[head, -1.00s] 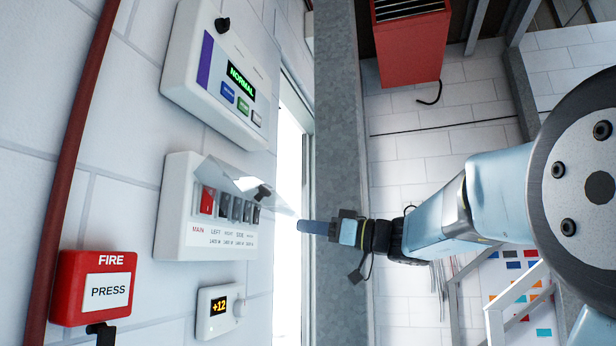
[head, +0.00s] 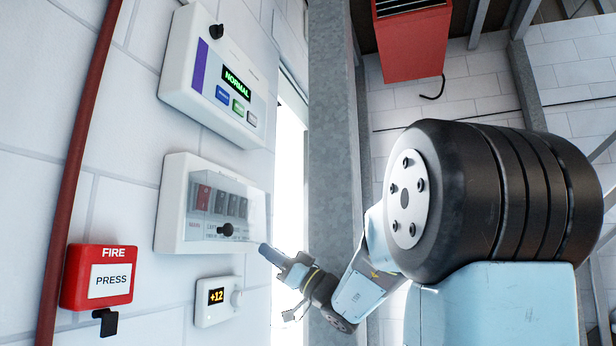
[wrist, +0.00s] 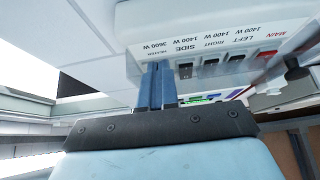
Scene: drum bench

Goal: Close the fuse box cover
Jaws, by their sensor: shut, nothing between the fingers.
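The white fuse box (head: 172,218) hangs on the wall with a row of switches. Its clear cover (head: 250,205) hangs down over the switches and labels, with a dark knob (head: 226,230) near its lower edge. I cannot tell whether the cover lies fully flush. My gripper (head: 264,249) is shut and empty, just below and right of the box's lower right corner. In the wrist view my blue fingers (wrist: 157,85) point at the box (wrist: 150,18) beside the label end, and the knob (wrist: 297,72) shows at the right. Contact with the cover is not clear.
An alarm panel (head: 180,75) reading NORMAL is above the fuse box. A small +12 thermostat (head: 205,312) is below it. A red fire button (head: 78,280) is at lower left. A grey metal post (head: 333,130) stands right of the bright opening.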

